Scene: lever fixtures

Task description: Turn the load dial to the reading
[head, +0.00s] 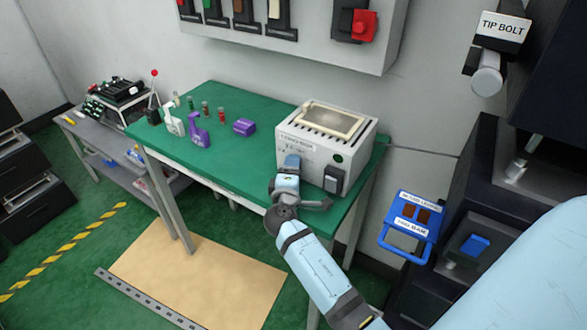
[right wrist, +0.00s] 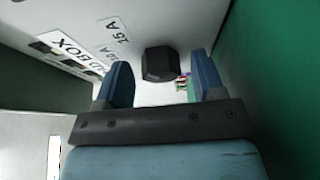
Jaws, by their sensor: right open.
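The load box (head: 331,145) is a white case on the green bench, with its front panel facing me. In the right wrist view its panel (right wrist: 195,20) fills the top, with a "LOAD BOX" label (right wrist: 68,52) and a "25 A" mark (right wrist: 115,30). The black load dial (right wrist: 159,64) sticks out from that panel; my gripper hides it in the head view. My right gripper (head: 291,162) is at the front of the box. In its wrist view the open blue fingers (right wrist: 160,82) stand either side of the dial, with gaps showing. My left gripper is out of view.
The box front also has a dark switch (head: 334,179) and a green round light (head: 338,158). A blue-framed panel (head: 408,225) and dark machine are at right.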

